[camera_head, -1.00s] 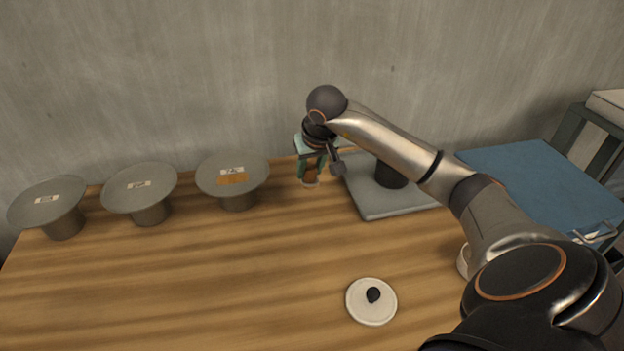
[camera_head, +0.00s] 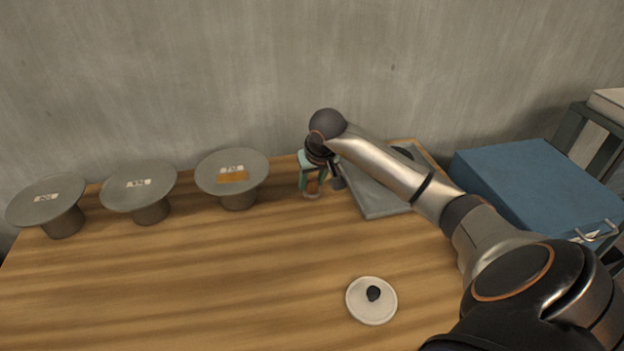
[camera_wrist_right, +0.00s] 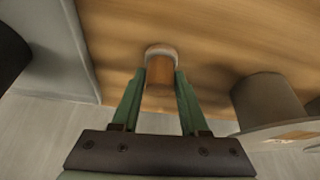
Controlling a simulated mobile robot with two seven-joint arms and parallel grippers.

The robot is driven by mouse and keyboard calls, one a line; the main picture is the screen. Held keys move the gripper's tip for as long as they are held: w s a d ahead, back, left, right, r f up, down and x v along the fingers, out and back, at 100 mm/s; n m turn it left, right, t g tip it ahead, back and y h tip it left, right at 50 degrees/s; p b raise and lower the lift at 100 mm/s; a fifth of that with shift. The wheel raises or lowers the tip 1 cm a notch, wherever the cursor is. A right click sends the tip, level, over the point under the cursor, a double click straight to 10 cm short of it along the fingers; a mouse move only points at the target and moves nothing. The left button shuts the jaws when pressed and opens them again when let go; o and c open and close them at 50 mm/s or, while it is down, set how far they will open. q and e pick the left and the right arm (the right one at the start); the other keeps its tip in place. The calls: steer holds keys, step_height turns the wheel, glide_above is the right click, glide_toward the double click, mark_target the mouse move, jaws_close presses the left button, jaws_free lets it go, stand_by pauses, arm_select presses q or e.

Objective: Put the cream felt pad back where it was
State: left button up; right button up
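In the head view my right gripper (camera_head: 312,186) points down at the back of the wooden table. It is shut on a brown cylindrical handle with a pale end, which looks like the cream felt pad (camera_head: 311,196). The right wrist view shows the brown handle (camera_wrist_right: 159,73) between the green fingers of my right gripper (camera_wrist_right: 160,78), upright, with its pale round end (camera_wrist_right: 161,49) towards the wood. The pale end is at or very near the tabletop; I cannot tell if it touches. My left gripper is not in view.
Several grey mushroom-shaped forms with labels stand at the left, the nearest being a grey form (camera_head: 238,195). A grey plate (camera_head: 380,202) lies right of the gripper, partly behind my arm. A white disc (camera_head: 360,311) with a dark knob lies in front. A blue box (camera_head: 530,170) is right.

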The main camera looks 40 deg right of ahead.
steer(key=o, duration=0.3)
steer(key=shift+s+r, duration=0.1)
steer(key=shift+r, duration=0.45)
steer(key=p+v, duration=0.1)
steer(key=v, duration=1)
steer(key=shift+s+r, duration=0.1)
steer(key=shift+r, duration=0.05)
